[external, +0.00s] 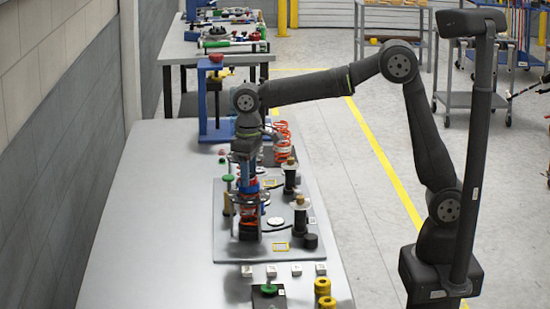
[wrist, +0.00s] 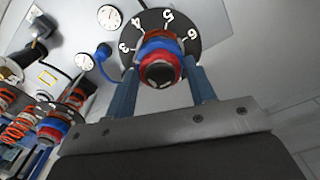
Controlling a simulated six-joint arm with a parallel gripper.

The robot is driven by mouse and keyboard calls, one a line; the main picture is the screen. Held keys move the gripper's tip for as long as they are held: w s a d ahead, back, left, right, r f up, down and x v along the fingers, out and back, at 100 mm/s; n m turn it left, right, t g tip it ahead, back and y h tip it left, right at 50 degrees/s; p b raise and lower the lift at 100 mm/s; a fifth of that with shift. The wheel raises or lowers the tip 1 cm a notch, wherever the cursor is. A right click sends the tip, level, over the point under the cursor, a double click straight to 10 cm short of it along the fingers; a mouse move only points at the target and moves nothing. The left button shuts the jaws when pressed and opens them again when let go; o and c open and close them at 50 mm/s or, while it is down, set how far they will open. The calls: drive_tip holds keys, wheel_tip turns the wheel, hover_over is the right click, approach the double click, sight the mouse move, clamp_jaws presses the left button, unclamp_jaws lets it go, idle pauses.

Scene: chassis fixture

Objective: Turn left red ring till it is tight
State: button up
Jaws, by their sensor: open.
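My gripper (external: 246,168) points down over the near coil-spring assembly on the grey fixture plate (external: 226,256). In the wrist view my gripper (wrist: 163,82) is open, with one blue finger on each side of a red ring (wrist: 160,73). A blue ring (wrist: 158,48) lies against the red one, and a dark round stud end shows in the red ring's middle. I cannot tell whether the fingers touch the ring. Behind it is a black dial (wrist: 194,18) with white numbers 3 to 6. An orange spring (external: 251,218) shows below my gripper.
A second spring assembly (external: 283,142) stands farther back; in the wrist view red and blue rings and springs (wrist: 50,132) show at lower left. Black posts (external: 300,216) stand right of my gripper. Yellow rings (external: 323,287) lie at the front. The left tabletop is clear.

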drive_tip(key=shift+n, duration=3.2)
drive_tip(key=shift+c, duration=0.4)
